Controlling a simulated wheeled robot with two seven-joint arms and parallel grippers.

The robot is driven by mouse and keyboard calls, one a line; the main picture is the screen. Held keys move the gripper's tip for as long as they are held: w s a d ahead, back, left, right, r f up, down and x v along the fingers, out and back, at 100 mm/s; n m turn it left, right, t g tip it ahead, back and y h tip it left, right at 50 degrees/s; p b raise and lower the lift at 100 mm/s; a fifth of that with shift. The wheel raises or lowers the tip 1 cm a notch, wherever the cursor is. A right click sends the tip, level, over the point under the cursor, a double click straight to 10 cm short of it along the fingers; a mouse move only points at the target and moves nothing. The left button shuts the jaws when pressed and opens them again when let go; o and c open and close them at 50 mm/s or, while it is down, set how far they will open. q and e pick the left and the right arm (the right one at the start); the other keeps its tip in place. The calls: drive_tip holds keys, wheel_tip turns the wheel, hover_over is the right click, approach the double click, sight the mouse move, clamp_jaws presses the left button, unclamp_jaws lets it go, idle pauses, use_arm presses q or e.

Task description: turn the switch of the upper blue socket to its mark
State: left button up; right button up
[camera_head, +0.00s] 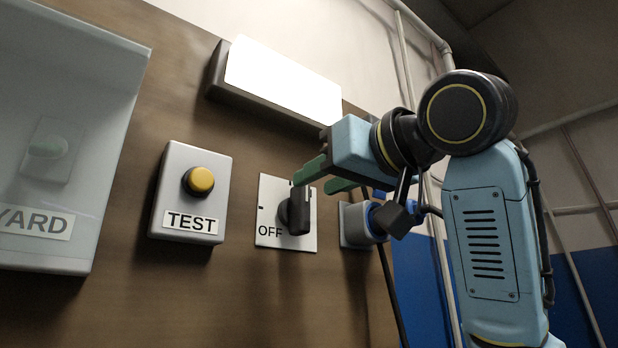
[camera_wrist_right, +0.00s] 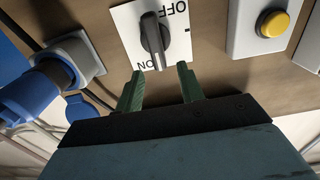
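A black rotary switch knob (camera_head: 297,211) sits on a white plate (camera_head: 270,237) with an OFF label on the wooden panel. The right wrist view shows the knob (camera_wrist_right: 154,40) with OFF and ON labels, upside down. A blue socket (camera_head: 358,224) on a grey base is just right of the plate; it also shows in the right wrist view (camera_wrist_right: 58,72). My right gripper (camera_head: 320,178) is open, its green fingers (camera_wrist_right: 159,80) apart in front of the knob's ON end, with nothing visibly held. The knob's far side is hidden. My left gripper is not in view.
A yellow TEST button (camera_head: 201,180) on a grey box is left of the switch. A transparent cover (camera_head: 110,110) over a YARD label stands further left. A bright lamp panel (camera_head: 283,80) is above. A dark cable (camera_head: 391,290) hangs at the right of the panel.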

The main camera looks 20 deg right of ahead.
sight(307, 188)
drive_tip(key=shift+x, duration=1.8)
clamp_jaws()
